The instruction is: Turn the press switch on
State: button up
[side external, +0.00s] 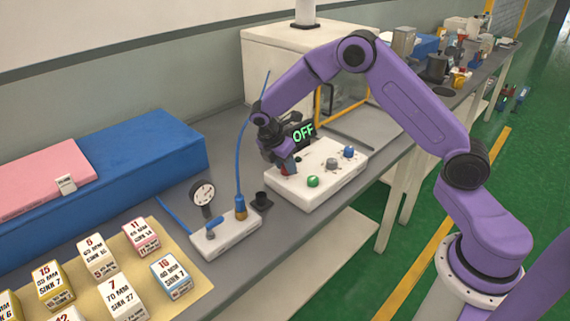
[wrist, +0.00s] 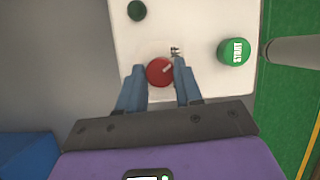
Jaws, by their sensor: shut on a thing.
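The press control box (side external: 318,178) is a white slab on the bench, with a display (side external: 303,132) reading OFF in green. In the wrist view a red round knob (wrist: 160,72) with a pale pointer mark sits on the white panel (wrist: 195,20); the mark points up and right. My gripper (wrist: 155,82) has its two blue fingers on either side of this knob and is shut on it. In the side view my gripper (side external: 284,164) is low at the box's left part and largely hides the knob.
A green START button (wrist: 236,52) is right of the knob, and a dark green button (wrist: 137,10) is above it. The box also has a grey knob (side external: 332,164) and a blue knob (side external: 349,152). A gauge unit (side external: 222,232) with a blue hose stands to the left.

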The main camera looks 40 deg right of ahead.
jog(key=m, duration=0.2)
jog(key=m+g, duration=0.1)
jog(key=m, duration=0.1)
jog(key=shift+w+m+g, duration=0.1)
jog(key=shift+m+g, duration=0.2)
jog(key=m+g+y, duration=0.1)
jog(key=m, duration=0.2)
jog(key=shift+w+d+m, duration=0.1)
jog(key=shift+m, duration=0.2)
jog(key=m, duration=0.2)
jog(key=m+g+y, duration=0.1)
jog(key=m, duration=0.1)
jog(key=shift+d+y, duration=0.15)
jog(key=shift+y, duration=0.15)
jog(key=shift+d+m+g+y, duration=0.15)
jog(key=shift+m+y, duration=0.25)
jog(key=shift+m, duration=0.65)
jog(key=shift+a+m+g+y, duration=0.1)
jog(key=shift+m+g+y, duration=0.25)
jog(key=shift+m, duration=0.7)
jog(key=o, duration=1)
jog(key=shift+o, duration=0.2)
jog(key=shift+w+r, duration=0.1)
